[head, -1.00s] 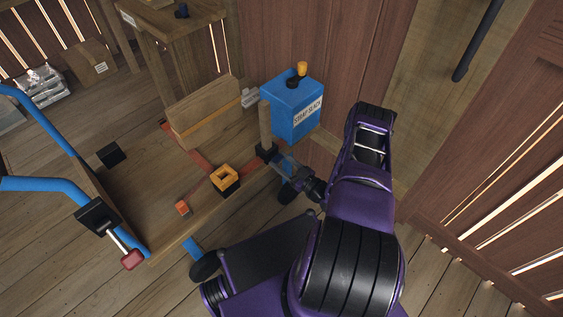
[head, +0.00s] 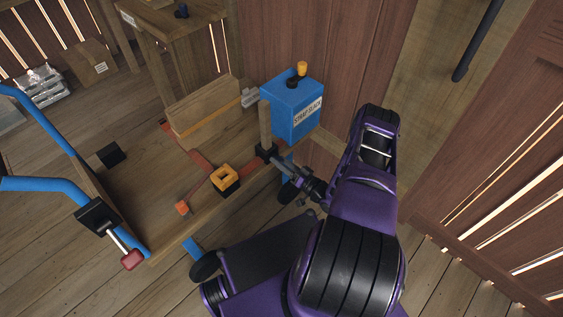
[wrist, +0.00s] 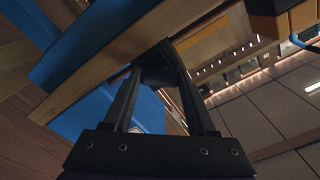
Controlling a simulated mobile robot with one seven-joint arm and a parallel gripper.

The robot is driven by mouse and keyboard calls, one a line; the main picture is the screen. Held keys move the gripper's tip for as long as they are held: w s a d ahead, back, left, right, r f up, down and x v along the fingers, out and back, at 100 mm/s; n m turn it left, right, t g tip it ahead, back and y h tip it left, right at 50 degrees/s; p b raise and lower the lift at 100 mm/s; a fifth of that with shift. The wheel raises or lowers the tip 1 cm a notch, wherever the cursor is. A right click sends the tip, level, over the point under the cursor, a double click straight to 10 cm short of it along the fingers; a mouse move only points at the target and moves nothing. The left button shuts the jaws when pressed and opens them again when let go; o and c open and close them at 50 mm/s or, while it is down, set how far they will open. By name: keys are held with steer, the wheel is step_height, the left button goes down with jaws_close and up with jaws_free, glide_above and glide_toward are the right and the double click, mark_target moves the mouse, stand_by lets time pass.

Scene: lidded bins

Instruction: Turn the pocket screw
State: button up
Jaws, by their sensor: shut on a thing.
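A black pocket (head: 265,152) sits at the near right corner of the wooden cart in the head view, with a wooden post (head: 265,124) standing upright in it. My gripper (head: 275,160) reaches in from the lower right, its tips at the pocket's outer side. In the wrist view my gripper (wrist: 155,80) is shut on a dark round knob (wrist: 157,76) just below a wooden rail (wrist: 120,62). The knob looks like the pocket screw. The fingers hide part of it, and its thread is not visible.
A blue box labelled "STRAP SLACK" (head: 292,113) with an orange-handled crank stands right behind the post. An orange-and-black buckle (head: 224,178) on a red strap lies on the cart bed (head: 150,195). Blue cart handles (head: 45,185) are at left.

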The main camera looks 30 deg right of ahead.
stand_by(0.5)
steer(key=o, duration=1.4)
steer(key=shift+c, duration=0.2)
steer(key=shift+s, duration=0.1)
